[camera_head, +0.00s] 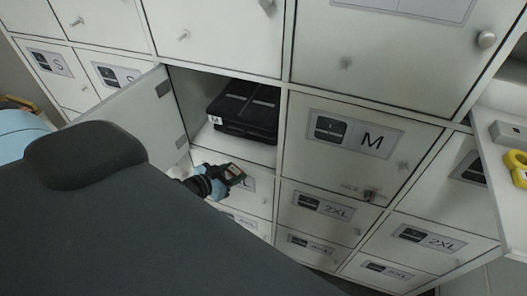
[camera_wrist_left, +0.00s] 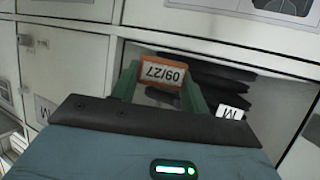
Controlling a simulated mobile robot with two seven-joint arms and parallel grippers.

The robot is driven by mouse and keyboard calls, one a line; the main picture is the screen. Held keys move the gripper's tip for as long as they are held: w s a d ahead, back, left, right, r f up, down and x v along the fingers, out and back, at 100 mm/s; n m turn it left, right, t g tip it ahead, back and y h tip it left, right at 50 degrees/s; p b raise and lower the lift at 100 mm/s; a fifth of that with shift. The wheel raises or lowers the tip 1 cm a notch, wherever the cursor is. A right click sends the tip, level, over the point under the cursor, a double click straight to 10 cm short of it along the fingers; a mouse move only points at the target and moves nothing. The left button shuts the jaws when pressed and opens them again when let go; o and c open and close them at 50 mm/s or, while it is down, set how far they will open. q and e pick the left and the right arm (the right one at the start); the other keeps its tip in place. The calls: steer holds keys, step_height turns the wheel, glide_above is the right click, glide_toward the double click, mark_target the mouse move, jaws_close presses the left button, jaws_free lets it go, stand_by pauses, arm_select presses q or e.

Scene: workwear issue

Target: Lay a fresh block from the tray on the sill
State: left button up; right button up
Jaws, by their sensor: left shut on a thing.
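My left gripper (camera_head: 232,174) is shut on a block (camera_wrist_left: 163,74) in front of an open locker compartment. In the left wrist view the block is orange-brown with a pale label reading 09/27, upside down, between two green fingers. In the head view the gripper is just below the compartment's front edge, and the block is too small to make out clearly. The sill, seen as the bare pale strip of compartment floor (camera_head: 240,150), lies in front of a black packed item (camera_head: 245,108) tagged M. I cannot make out the tray. My right gripper is not in view.
The compartment's door (camera_head: 135,115) stands open to the left. Closed locker doors marked S, M (camera_head: 350,140) and 2XL surround it. At the right a pale shelf (camera_head: 500,160) carries a grey box (camera_head: 508,133) and a yellow ring-shaped thing (camera_head: 517,165).

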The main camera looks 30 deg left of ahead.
arm_select(q)
steer(key=w, duration=0.3)
steer(key=w+d, duration=0.1)
steer(key=w, duration=0.6)
steer(key=shift+w+d, duration=0.25)
steer(key=shift+d, duration=0.1)
steer(key=w, duration=0.3)
steer(key=shift+w+d, duration=0.1)
steer(key=shift+d, duration=0.15)
steer(key=shift+f, duration=0.7)
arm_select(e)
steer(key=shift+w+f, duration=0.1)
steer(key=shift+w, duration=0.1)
arm_select(q)
steer(key=shift+f+b, duration=0.15)
steer(key=shift+b, duration=0.15)
steer(key=o, duration=0.5)
steer(key=shift+f, duration=0.1)
steer(key=o, duration=0.5)
steer(key=shift+c, duration=0.2)
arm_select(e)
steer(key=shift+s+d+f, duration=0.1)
